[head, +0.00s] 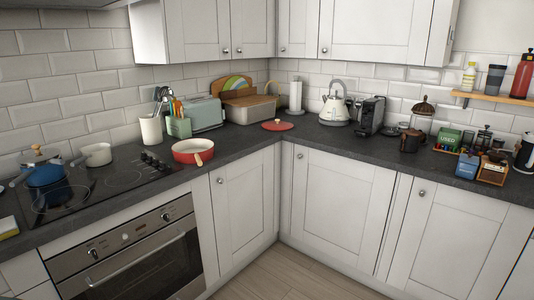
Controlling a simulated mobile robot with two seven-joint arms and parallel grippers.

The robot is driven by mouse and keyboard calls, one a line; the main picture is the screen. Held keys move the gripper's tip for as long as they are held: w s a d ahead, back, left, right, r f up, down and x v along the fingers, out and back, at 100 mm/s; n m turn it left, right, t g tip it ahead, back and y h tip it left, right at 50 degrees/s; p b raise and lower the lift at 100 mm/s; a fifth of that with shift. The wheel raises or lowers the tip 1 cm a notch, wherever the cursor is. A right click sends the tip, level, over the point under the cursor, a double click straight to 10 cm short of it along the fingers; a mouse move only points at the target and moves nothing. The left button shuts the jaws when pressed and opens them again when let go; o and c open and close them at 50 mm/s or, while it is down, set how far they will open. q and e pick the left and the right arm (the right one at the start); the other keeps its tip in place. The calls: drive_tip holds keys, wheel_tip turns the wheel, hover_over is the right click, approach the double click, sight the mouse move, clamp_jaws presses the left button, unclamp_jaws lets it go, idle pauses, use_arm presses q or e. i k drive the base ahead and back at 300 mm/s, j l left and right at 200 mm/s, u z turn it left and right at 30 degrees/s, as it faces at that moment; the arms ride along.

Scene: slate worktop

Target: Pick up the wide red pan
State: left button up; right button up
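The wide red pan (193,151) stands on the slate worktop, just right of the hob. It is shallow with a pale inside, and its light handle points toward the front edge of the worktop. Nothing covers it. A flat red round thing with a small knob, like a lid (278,125), lies apart from it, further back near the corner. Neither of my grippers shows in the head view.
The black hob (110,178) holds a blue pot (43,174) and a cream pot (96,154). A white utensil holder (151,130), a green container (179,127) and a toaster (207,114) stand behind the pan. Worktop (236,145) right of the pan is clear.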

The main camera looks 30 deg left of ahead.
sight(192, 151)
drive_tip(key=i+j+u, duration=0.1)
drive_tip(key=i+u, duration=0.7)
drive_tip(key=i+l+u, duration=0.15)
drive_tip(key=i+u, duration=0.25)
